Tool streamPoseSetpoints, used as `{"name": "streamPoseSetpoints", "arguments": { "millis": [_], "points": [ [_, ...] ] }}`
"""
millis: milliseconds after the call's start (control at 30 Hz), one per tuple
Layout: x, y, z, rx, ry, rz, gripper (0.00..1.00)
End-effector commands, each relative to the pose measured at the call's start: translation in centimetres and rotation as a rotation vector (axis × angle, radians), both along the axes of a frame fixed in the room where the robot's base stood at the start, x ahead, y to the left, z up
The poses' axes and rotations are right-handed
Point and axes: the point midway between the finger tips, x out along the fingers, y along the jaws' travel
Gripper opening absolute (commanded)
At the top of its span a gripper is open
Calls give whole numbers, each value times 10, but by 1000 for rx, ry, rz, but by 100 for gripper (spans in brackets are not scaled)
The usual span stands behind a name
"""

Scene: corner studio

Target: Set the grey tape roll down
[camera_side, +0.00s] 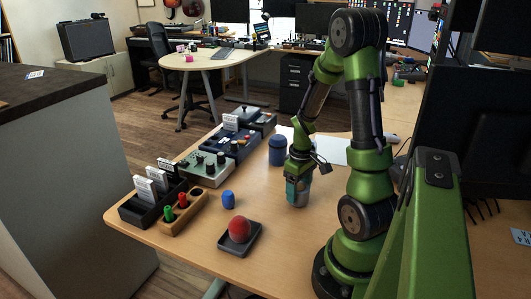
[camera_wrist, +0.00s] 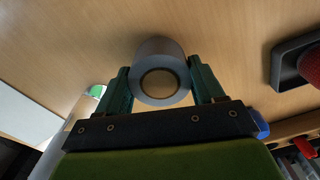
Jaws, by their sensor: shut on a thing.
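The grey tape roll (camera_wrist: 161,47) sits between the two green fingers of my gripper (camera_wrist: 160,78) in the wrist view, with its round core facing the camera. A finger lies against each side of it. In the side view my gripper (camera_side: 298,184) points down over the wooden table, right of the dark blue canister. The roll is mostly hidden there by the fingers, and only a greyish part (camera_side: 300,197) shows between them. Its lower edge is low over the tabletop; I cannot tell whether it touches.
A dark tray (camera_side: 241,248) holds a red ball (camera_side: 239,229) at the front. A small blue object (camera_side: 228,199), a peg rack (camera_side: 184,219), a card box (camera_side: 131,211), knobbed units (camera_side: 206,169) and the canister (camera_side: 277,151) stand left. Bare table lies between tray and gripper.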

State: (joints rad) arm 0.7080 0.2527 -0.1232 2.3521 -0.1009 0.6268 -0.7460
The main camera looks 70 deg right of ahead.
Motion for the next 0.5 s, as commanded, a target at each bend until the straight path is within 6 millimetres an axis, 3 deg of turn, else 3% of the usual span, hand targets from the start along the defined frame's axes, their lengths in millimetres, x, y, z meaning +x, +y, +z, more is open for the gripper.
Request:
{"name": "streamPoseSetpoints", "arguments": {
  "millis": [100, 467, 500],
  "points": [
    [0, 0, -9, 0, 0, -1, 35],
    [0, 0, -12, 0, 0, -1, 34],
    [0, 0, -12, 0, -1, -1, 73]
  ]
}}
